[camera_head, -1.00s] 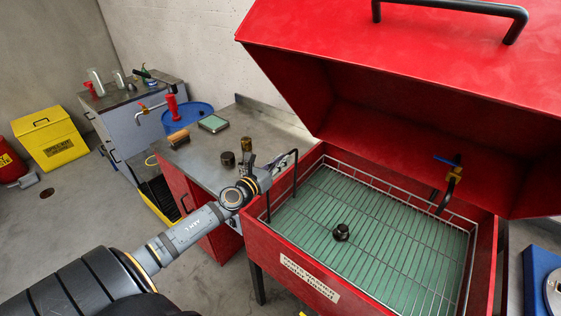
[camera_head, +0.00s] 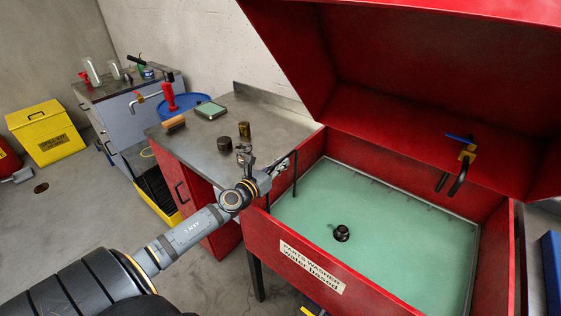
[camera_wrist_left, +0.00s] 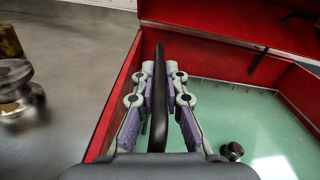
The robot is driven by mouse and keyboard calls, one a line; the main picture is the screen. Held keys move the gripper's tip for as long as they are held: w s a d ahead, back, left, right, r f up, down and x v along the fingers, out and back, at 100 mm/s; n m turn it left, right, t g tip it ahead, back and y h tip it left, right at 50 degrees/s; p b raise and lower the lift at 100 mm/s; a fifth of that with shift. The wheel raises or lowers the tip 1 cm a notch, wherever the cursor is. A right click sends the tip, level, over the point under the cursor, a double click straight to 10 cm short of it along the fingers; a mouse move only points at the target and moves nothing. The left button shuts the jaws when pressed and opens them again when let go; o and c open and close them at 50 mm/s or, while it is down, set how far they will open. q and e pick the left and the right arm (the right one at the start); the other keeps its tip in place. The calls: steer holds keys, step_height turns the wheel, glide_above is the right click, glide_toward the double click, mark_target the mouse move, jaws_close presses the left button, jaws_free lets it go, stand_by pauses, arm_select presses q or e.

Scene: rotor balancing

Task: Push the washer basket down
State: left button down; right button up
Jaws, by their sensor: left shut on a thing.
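The red parts washer (camera_head: 262,232) stands open at the right of the head view, holding pale green liquid (camera_head: 400,245). The wire basket (camera_head: 400,194) is down at the liquid, with only its rim faintly showing and its floor grid hidden. A small dark round part (camera_head: 341,233) is in the basket area and also shows in the left wrist view (camera_wrist_left: 232,151). My left gripper (camera_head: 284,166) is at the washer's left wall, shut on the black basket handle (camera_head: 295,172). The handle runs between its fingers in the left wrist view (camera_wrist_left: 158,110). My right gripper is out of view.
The raised red lid (camera_head: 420,75) hangs over the washer. A tap with a blue lever (camera_head: 462,150) is on the right inside. A metal-topped cabinet (camera_head: 205,152) to the left carries a brush (camera_head: 175,124), a scale (camera_head: 210,110) and small metal parts (camera_head: 224,143).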

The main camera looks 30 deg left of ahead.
arm_select(q)
steer(key=shift+r, duration=0.3)
steer(key=c, duration=1.4)
jaws_free()
steer(key=shift+w+a, duration=0.1)
steer(key=shift+s+a+f, duration=0.1)
steer(key=shift+s+f, duration=0.05)
steer(key=shift+s, duration=0.35)
steer(key=s, duration=0.6)
steer(key=shift+s+a, duration=0.15)
steer(key=shift+s, duration=0.1)
